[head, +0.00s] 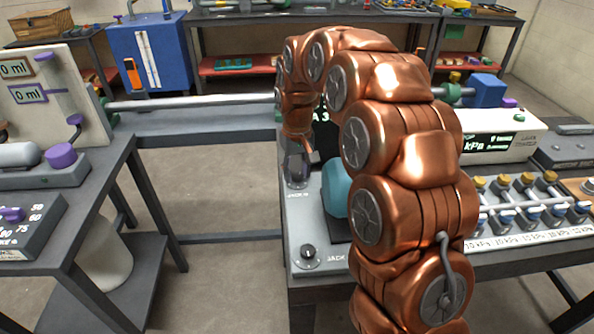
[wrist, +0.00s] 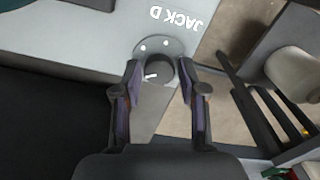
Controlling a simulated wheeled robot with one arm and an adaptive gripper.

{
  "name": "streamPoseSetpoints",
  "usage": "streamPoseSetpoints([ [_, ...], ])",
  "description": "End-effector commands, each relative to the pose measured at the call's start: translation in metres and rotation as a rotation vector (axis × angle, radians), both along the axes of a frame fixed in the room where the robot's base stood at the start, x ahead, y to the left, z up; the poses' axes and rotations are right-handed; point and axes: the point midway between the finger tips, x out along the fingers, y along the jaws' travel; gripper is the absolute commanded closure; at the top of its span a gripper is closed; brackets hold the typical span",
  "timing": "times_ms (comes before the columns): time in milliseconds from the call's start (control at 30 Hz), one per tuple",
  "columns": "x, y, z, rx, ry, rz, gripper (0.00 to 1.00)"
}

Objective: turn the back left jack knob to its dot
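The back left jack knob (wrist: 160,67) is a dark round knob on a grey round plate (wrist: 176,46), beside an upside-down label "JACK D" in the wrist view. A short white mark shows on the knob. Two white dots show on the plate beyond it. My gripper (wrist: 158,75) is open, with one finger on each side of the knob; I cannot tell whether they touch it. In the head view my gripper (head: 298,167) points down over the back left corner of the grey bench, hiding the knob.
A front left jack knob (head: 308,251) sits nearer on the same bench. A teal motor (head: 336,188) stands close to the right of my gripper. Valves (head: 520,190) line the right side. Floor (head: 215,190) is open between this bench and the left table (head: 100,170).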

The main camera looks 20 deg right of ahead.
Motion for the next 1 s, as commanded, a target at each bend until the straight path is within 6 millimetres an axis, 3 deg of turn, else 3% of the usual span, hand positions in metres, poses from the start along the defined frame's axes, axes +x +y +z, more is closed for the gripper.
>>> streamPoseSetpoints([
  [100,0.000,0.000,0.000,0.000,0.001,0.000,0.43],
  [533,0.000,0.000,0.007,-0.001,0.000,-0.001,0.42],
  [1000,0.001,0.000,0.085,0.000,-0.003,0.000,0.42],
])
